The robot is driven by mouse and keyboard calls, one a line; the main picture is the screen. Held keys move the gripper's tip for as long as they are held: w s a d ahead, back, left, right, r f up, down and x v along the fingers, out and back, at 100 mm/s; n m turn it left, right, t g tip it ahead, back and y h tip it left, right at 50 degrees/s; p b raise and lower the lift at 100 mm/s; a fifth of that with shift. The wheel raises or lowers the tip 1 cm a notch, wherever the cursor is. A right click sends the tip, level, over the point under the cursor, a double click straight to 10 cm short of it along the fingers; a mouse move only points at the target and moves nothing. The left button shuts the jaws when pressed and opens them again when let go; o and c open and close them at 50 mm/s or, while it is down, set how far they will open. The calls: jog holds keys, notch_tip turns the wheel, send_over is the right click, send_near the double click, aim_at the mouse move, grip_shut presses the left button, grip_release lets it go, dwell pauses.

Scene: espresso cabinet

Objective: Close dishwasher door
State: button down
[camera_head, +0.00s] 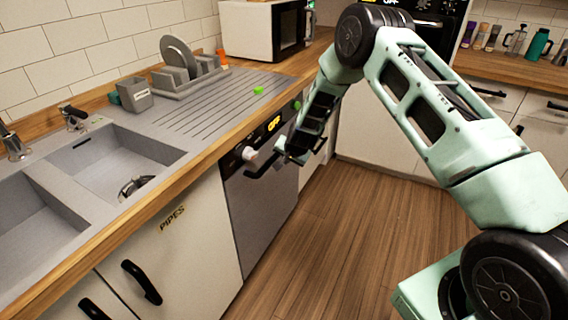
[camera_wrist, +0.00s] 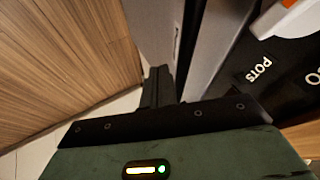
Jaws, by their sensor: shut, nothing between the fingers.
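The dishwasher (camera_head: 262,205) stands under the counter, with a grey front and a black control strip showing a yellow "OFF" display. Its door looks upright, flush or nearly flush with the cabinets; I cannot tell if it is fully shut. A dark bar handle (camera_head: 258,170) crosses its upper front. My gripper (camera_head: 283,150) is at the door's upper right, close to the handle; contact is unclear. In the wrist view my shut, empty fingers (camera_wrist: 158,86) point along the door's grey front (camera_wrist: 212,45), beside the control panel (camera_wrist: 268,68) marked "POTS".
The sink (camera_head: 120,165) and ridged drainboard lie on the counter above. A "PIPES" cabinet (camera_head: 170,245) with black handles adjoins on the left. White cabinets (camera_head: 375,135) stand beyond my arm. The wooden floor (camera_head: 330,235) in front of the dishwasher is clear.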

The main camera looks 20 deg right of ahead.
jog(key=v, duration=0.8)
jog(key=shift+r+b, duration=0.15)
jog(key=shift+b, duration=0.2)
jog(key=s+a+r+n+g+y, duration=0.2)
jog(key=s+a+r+n, duration=0.2)
jog(key=s+a+r, duration=0.45)
jog(key=s+a+r+n+g+y, duration=0.15)
jog(key=s+a+r+n, duration=0.35)
jog(key=s+a, duration=0.6)
jog(key=s+r+n+g+h, duration=0.1)
jog(key=s+n, duration=0.3)
jog(key=s, duration=0.8)
jog(key=s+r+n+g+h+p, duration=0.1)
jog(key=s+r+n+g, duration=0.1)
jog(key=s, duration=1)
notch_tip(320, 180, up, 2)
jog(key=shift+s+d+r+n+h, duration=0.2)
jog(key=shift+d+n+h, duration=0.2)
jog(key=shift+n, duration=0.5)
jog(key=shift+g, duration=0.25)
